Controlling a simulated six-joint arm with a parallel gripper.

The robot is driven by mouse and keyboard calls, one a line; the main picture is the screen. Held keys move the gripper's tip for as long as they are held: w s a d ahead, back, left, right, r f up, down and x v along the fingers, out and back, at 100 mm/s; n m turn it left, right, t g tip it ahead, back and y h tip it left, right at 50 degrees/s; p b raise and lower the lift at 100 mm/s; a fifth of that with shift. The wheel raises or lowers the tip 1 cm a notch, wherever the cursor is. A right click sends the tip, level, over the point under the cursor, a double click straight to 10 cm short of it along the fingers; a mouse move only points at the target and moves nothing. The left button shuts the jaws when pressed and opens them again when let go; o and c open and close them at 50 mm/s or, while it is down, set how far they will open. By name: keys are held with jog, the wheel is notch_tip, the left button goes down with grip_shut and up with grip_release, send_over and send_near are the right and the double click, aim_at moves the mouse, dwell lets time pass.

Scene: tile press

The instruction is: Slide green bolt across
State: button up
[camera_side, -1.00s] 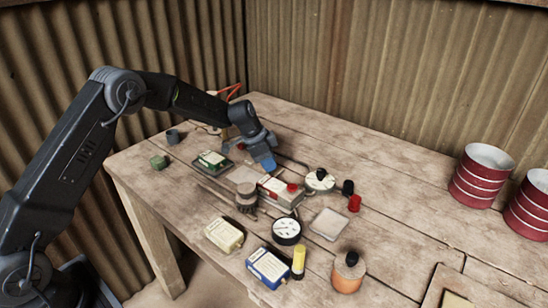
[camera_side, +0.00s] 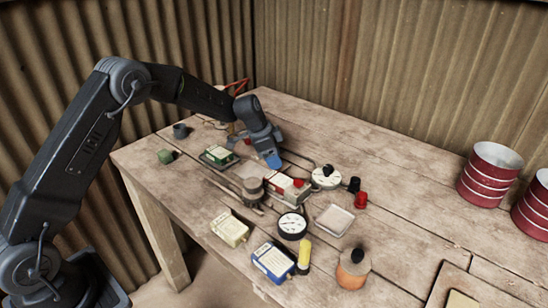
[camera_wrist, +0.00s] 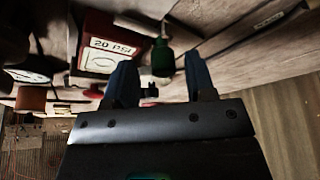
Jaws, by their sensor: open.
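A green, knob-like piece (camera_wrist: 163,58) hangs between my fingers in the wrist view, apparently the green bolt's handle. A pale part shows just beside its end. My gripper (camera_wrist: 160,70) is open, with one finger on each side of the green piece. I cannot tell whether either finger touches it. In the side view my gripper (camera_side: 273,160) points down, its blue fingertips just behind the red and white box. The green bolt cannot be made out there.
A round dial (camera_side: 326,177), a black gauge (camera_side: 292,225), a green-topped box (camera_side: 217,155) and a blue box (camera_side: 272,262) stand around. Red cans (camera_side: 490,174) stand far right.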

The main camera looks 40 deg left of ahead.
jog(key=v, duration=1.3)
jog(key=shift+r, duration=0.25)
jog(key=shift+s+a, duration=0.1)
jog(key=s+d+r+n+t+y, duration=0.1)
jog(key=s+d+r+n, duration=0.15)
jog(key=s+r, duration=0.45)
jog(key=s+d+r+n+y, duration=0.1)
jog(key=s+d+r+n, duration=0.15)
jog(key=s, duration=0.85)
jog(key=s+d+f+n+t+y, duration=0.1)
jog(key=s+n, duration=0.3)
jog(key=s, duration=1.2)
jog(key=shift+s+d+f, duration=0.35)
jog(key=shift+d+f, duration=0.3)
jog(key=shift+f, duration=0.1)
